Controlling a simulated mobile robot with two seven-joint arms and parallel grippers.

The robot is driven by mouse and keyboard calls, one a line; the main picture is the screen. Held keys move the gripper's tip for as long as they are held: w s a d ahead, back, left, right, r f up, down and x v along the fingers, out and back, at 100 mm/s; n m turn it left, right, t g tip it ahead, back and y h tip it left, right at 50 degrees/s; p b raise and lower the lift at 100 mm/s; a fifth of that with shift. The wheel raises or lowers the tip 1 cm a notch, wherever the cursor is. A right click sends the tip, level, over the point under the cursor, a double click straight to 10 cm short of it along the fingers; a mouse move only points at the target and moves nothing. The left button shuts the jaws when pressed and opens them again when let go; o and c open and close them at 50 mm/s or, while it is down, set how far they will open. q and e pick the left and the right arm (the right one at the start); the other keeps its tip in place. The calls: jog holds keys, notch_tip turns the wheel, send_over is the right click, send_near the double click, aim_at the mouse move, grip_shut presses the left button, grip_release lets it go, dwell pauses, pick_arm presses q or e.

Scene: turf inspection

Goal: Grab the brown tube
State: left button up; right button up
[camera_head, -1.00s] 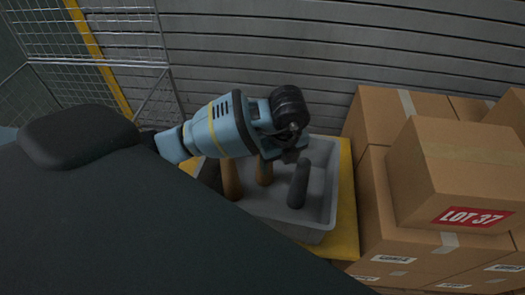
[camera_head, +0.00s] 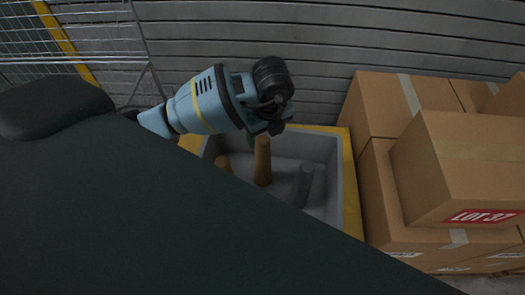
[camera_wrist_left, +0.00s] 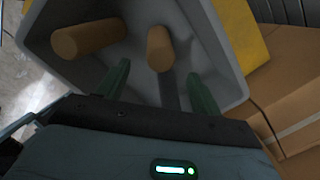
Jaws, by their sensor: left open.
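A dark grey tube (camera_head: 303,185) is to the right in the tray. In the left wrist view, my left gripper (camera_wrist_left: 160,88) is open, with two green fingers apart. One brown tube (camera_wrist_left: 160,48) shows beyond the gap between the fingers, and the other brown tube (camera_wrist_left: 88,39) lies farther left. Neither is gripped. My right gripper is not in view.
The tray rests on a yellow surface (camera_head: 351,190). Stacked cardboard boxes (camera_head: 455,165) stand close on the right. A slatted grey wall (camera_head: 330,40) is behind, with a wire mesh cage (camera_head: 90,30) at the back left. A large dark shape covers the lower left.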

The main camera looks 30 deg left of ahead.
aim_at(263, 140)
pick_arm(q)
jog(key=shift+w+a+f, duration=0.1)
jog(key=shift+a+f, duration=0.1)
jog(key=shift+f, duration=0.95)
jog(key=shift+w+a+f, duration=0.15)
jog(key=shift+a+f, duration=0.1)
jog(key=shift+f, duration=0.95)
jog(key=shift+w+a+f, duration=0.1)
jog(key=shift+a+f, duration=0.1)
jog(key=shift+f, duration=0.95)
